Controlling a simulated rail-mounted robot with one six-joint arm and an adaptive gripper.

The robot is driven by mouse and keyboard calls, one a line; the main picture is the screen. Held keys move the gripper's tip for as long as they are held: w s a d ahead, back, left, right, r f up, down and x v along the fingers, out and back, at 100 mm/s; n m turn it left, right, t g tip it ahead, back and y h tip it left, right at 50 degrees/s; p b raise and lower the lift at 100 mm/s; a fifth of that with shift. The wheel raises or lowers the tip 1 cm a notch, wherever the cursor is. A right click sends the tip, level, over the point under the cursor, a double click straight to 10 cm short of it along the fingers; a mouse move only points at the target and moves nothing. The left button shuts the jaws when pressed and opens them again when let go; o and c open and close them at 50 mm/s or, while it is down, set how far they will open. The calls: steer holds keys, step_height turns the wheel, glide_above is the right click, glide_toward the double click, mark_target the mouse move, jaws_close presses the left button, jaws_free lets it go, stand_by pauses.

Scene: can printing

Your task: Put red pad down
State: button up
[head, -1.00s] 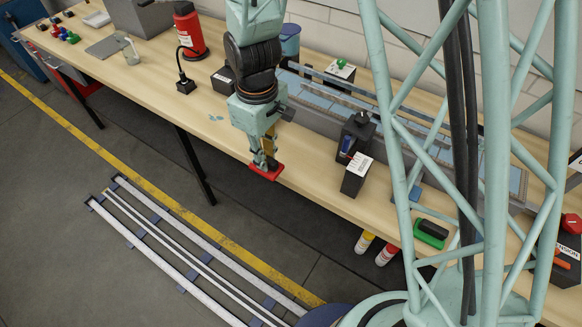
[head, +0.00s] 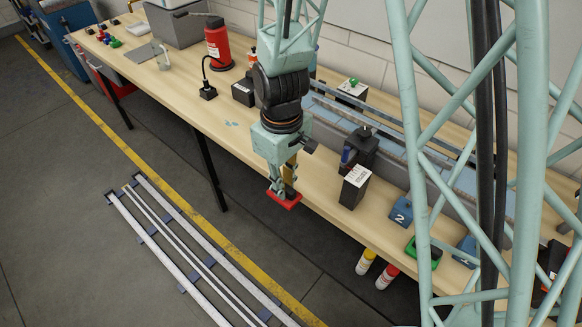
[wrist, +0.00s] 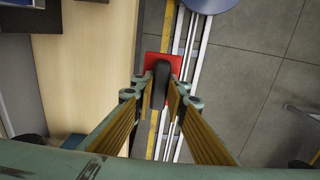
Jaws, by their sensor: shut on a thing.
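The red pad (head: 284,200) is a flat red piece under my gripper (head: 283,184) at the front edge of the wooden bench. In the wrist view the red pad (wrist: 151,62) has a black handle (wrist: 160,84), and my gripper (wrist: 160,92) is shut on that handle. In the wrist view the pad shows against the floor just beyond the bench edge. I cannot tell its exact height relative to the bench top.
The wooden bench (head: 180,98) has clear top to the left of my gripper. To the right stand a black box with a white label (head: 354,187), a blue block marked 2 (head: 401,212) and a green pad (head: 424,253). Floor rails (head: 190,254) lie in front.

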steer(key=shift+w, duration=0.1)
steer(key=w, duration=0.5)
steer(key=w+d+f, duration=0.1)
steer(key=w, duration=0.4)
steer(key=w+d, duration=0.1)
steer(key=w, duration=0.3)
steer(key=shift+w+f, duration=0.25)
steer(key=shift+w, duration=0.15)
steer(key=shift+d, duration=0.1)
steer(key=shift+w, duration=0.25)
steer(key=shift+w+f, duration=0.15)
steer(key=shift+f, duration=1.6)
steer(key=shift+f, duration=0.15)
steer(key=o, duration=0.5)
steer(key=shift+c, duration=0.2)
steer(key=o, duration=0.4)
